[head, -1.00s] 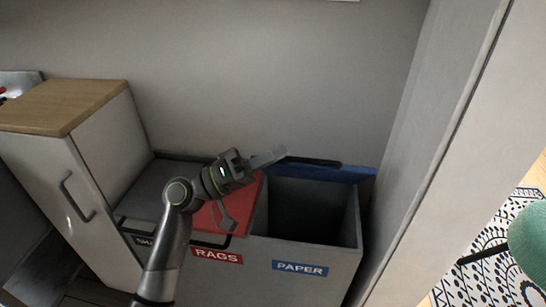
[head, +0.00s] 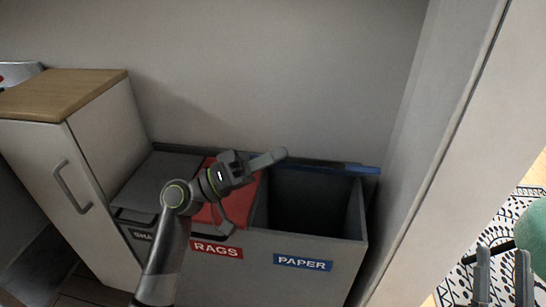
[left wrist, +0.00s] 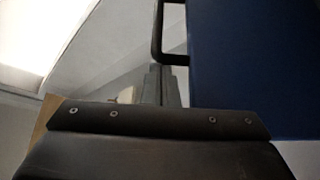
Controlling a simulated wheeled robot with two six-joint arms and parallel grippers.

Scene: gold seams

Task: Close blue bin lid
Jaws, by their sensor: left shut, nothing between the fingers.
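The blue lid (head: 352,168) of the PAPER bin (head: 302,264) is raised at the back, seen nearly edge-on in the head view, and the bin is open. In the left wrist view the blue lid (left wrist: 258,60) fills the upper right, with its black handle (left wrist: 157,40) on its left edge. My left gripper (head: 281,154) is shut and empty at the lid's left end; I cannot tell whether it touches the lid. Its fingers (left wrist: 162,82) show just below the handle in the wrist view. My right gripper (head: 502,252) is open and empty at the lower right.
The red RAGS lid (head: 208,213) and a grey lid (head: 160,180) to its left are down, under my left arm. A white cabinet (head: 45,165) stands left, a pale wall panel (head: 450,150) right. A green round object (head: 535,235) is by the patterned rug (head: 455,285).

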